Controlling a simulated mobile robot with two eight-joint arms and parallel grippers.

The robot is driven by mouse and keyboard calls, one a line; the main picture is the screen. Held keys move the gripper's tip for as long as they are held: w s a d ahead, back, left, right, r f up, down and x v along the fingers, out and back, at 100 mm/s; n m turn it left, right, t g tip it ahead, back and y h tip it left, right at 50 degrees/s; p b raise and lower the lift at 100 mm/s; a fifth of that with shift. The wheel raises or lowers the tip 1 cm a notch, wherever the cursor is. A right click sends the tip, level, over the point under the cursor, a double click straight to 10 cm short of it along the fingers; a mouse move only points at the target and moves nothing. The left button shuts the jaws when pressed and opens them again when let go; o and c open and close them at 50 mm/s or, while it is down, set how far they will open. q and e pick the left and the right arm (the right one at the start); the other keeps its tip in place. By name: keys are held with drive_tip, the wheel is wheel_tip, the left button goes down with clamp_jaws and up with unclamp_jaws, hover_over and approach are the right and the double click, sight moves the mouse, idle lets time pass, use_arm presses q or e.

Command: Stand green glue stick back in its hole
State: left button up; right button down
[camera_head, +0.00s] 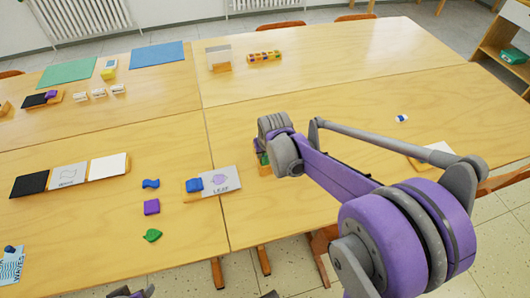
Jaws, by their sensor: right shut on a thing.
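My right arm reaches in from the right, and its wrist hangs over the near table just right of the "LEAF" card. My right gripper (262,148) points down there, mostly hidden behind the wrist. It is shut on a small green thing (263,158), which looks like the green glue stick. Just below it is a wooden block (264,170), mostly covered. Its hole does not show, and I cannot tell whether the stick is in it. A dark and purple part of mine at the bottom edge may be my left gripper (131,293); its jaws are unclear.
A wooden tray (206,195) with a blue piece and "LEAF" card stands left of the gripper. Blue (151,184), purple (152,207) and green (152,235) pieces lie further left, near a long card tray (77,184).

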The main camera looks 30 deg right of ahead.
drive_tip(key=shift+f, duration=0.3)
idle(0.4)
drive_tip(key=c, duration=0.5)
unclamp_jaws()
drive_tip(key=shift+o, duration=1.1)
drive_tip(key=shift+r, duration=0.1)
drive_tip(key=shift+r+p, duration=1.95)
drive_tip(key=shift+r, duration=1)
